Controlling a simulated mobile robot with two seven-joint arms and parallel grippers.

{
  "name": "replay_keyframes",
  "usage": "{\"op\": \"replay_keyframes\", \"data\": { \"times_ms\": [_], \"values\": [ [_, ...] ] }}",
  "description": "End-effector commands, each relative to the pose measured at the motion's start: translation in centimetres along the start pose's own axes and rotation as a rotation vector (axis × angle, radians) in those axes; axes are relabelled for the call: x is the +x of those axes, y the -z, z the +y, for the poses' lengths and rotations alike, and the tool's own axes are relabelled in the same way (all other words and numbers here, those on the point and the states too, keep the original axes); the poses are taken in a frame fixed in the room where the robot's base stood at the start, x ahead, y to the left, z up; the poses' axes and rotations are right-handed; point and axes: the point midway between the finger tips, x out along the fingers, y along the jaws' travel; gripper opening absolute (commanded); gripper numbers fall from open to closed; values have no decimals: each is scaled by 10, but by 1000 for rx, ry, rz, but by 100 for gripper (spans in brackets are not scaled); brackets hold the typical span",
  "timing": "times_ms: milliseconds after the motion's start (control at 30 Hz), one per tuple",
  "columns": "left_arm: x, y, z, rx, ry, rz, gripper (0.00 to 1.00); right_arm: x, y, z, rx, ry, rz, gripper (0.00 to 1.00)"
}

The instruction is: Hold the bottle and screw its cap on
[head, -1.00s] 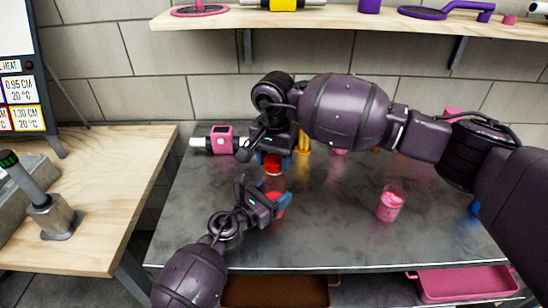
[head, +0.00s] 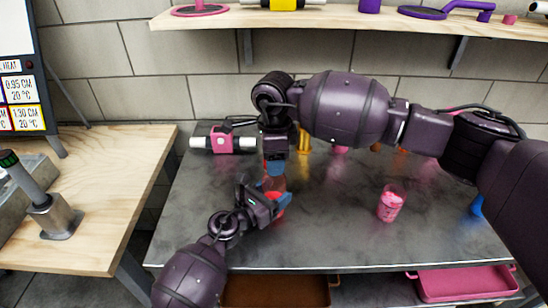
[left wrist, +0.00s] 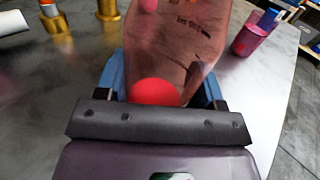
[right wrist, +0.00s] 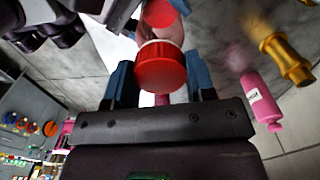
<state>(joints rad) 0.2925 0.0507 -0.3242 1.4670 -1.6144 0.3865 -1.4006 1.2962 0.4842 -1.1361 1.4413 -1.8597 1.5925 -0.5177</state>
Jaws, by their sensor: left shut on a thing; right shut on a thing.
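The clear bottle (head: 277,185) stands upright above the grey table, with red inside it. My left gripper (head: 272,205) is shut around its lower part; the left wrist view shows the bottle (left wrist: 180,45) between the blue fingers. My right gripper (head: 274,167) points down from directly above and is shut on the red cap (right wrist: 160,68). In the right wrist view the cap sits between the blue fingertips, in line with the bottle and at its mouth. I cannot tell how far it is threaded. The cap is mostly hidden in the head view.
A pink cup (head: 391,204) stands on the grey table (head: 330,235) to the right. A pink and white device (head: 222,140) lies at the back left. Yellow (head: 304,142) and pink items stand behind my right arm. A wooden bench is at left. The table's front middle is clear.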

Motion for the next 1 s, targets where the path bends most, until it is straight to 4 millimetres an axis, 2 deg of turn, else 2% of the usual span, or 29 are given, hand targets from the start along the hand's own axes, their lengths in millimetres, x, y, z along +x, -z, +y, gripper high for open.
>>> {"op": "replay_keyframes", "data": {
  "times_ms": [1000],
  "values": [
    [0,0,0,-1,-1,0,0,1,0,0,1456,-3,-1,22]
  ]
}}
